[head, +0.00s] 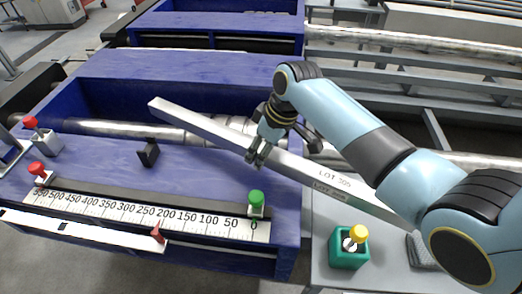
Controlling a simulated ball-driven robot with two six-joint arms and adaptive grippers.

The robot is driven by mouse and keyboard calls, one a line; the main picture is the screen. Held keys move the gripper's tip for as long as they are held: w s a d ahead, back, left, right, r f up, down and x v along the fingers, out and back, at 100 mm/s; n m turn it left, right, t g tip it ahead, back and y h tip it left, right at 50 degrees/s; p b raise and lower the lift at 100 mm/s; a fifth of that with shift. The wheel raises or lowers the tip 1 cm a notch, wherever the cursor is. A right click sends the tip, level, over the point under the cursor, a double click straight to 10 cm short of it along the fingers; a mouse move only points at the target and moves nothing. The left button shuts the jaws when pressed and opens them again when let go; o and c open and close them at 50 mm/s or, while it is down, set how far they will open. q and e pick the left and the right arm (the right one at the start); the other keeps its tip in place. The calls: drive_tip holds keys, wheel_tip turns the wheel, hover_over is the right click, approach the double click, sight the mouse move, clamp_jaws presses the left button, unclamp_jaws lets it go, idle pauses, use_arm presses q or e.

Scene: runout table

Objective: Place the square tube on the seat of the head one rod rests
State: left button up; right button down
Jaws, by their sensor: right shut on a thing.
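The long light-grey square tube (210,128) slants across the picture from the blue table at upper left toward the grey bench at lower right. Whether the tube touches the surfaces below is hard to tell. A small black block (148,153) stands on the blue table (100,160), below the tube's left end. I cannot tell which part is the seat of the head one rod rests. My left gripper is not in view.
A numbered scale (120,212) runs along the front of the blue table, with a green knob (256,197) and red knobs (37,169). A teal box with a yellow knob (358,233) stands on the grey bench (335,285). A metal round bar (110,127) lies behind.

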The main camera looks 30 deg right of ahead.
drive_tip(key=shift+b+x, duration=0.5)
drive_tip(key=shift+x, duration=0.45)
idle(0.3)
drive_tip(key=shift+s+d, duration=0.1)
drive_tip(key=shift+d, duration=0.1)
drive_tip(key=c, duration=0.7)
unclamp_jaws()
drive_tip(key=shift+s, duration=0.1)
drive_tip(key=shift+f, duration=0.1)
drive_tip(key=v, duration=1.2)
drive_tip(key=shift+s, duration=0.15)
